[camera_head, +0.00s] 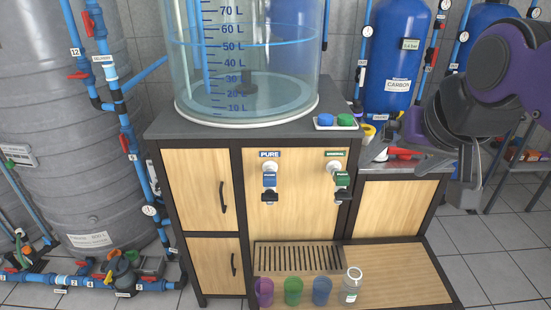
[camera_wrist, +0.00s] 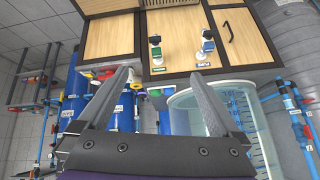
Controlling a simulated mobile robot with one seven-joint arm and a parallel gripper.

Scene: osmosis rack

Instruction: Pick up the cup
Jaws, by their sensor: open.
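Three small cups stand in a row on the low wooden shelf in the head view: a purple cup (camera_head: 264,292), a green cup (camera_head: 293,291) and a blue cup (camera_head: 322,291). The task does not say which one it means. A clear jar (camera_head: 351,287) with a pale top stands just right of the blue cup. My gripper (camera_wrist: 160,73) is open and empty in the wrist view, its two grey fingers spread apart. In the head view my arm is at the upper right, well away from the cups. No cup shows in the wrist view.
A drip grate (camera_head: 298,258) lies behind the cups. Above it, a blue PURE tap (camera_head: 270,181) and a green MINERAL tap (camera_head: 342,181) stick out from the cabinet. A large clear tank (camera_head: 245,80) stands on the countertop. The shelf's right part (camera_head: 400,275) is clear.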

